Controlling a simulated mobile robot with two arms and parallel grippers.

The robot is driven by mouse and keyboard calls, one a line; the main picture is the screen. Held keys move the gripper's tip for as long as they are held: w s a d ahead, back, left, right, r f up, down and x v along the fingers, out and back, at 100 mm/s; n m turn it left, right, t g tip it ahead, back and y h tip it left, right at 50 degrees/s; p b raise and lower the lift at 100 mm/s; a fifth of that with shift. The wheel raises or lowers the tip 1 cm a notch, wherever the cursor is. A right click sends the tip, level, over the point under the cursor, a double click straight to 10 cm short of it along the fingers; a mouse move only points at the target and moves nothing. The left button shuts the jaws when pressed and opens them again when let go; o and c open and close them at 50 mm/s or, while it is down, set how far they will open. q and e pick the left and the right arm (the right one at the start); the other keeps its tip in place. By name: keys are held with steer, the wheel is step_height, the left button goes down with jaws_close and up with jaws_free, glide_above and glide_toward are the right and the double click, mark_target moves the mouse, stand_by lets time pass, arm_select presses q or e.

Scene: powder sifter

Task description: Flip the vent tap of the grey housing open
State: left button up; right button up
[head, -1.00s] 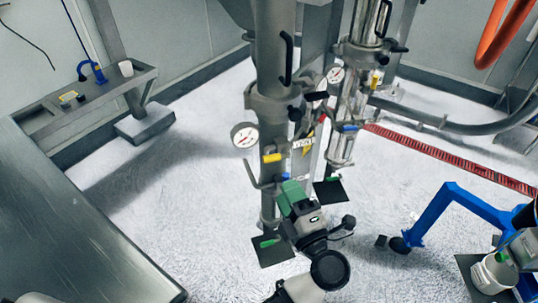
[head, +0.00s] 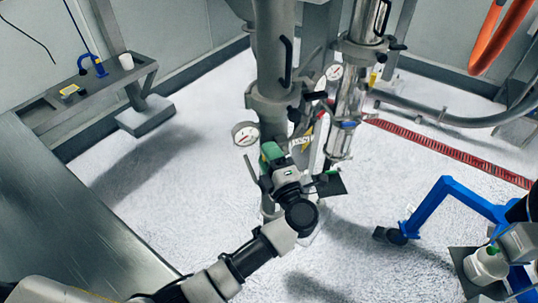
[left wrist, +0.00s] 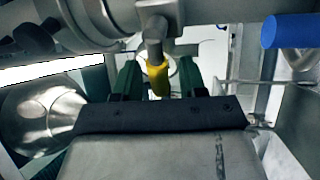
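The grey housing (head: 272,55) is the thick upright column in the middle of the head view. The vent tap with a yellow handle (left wrist: 158,77) hangs upright from a grey fitting in the left wrist view.
A round gauge (head: 245,133) sticks out left of the housing. A clear tube with a blue band (head: 346,125) stands to its right. A blue leg frame (head: 440,198) and a white jar (head: 487,264) are at lower right. A metal table (head: 70,215) fills the left.

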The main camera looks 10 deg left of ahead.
arm_select(q)
jaws_close()
steer(key=shift+f+n+b, duration=0.45)
steer(key=shift+n+b, duration=0.15)
steer(key=shift+b, duration=0.4)
steer(key=shift+n+g+y, duration=0.3)
steer(key=shift+r, duration=0.15)
steer(key=shift+o, duration=0.5)
jaws_free()
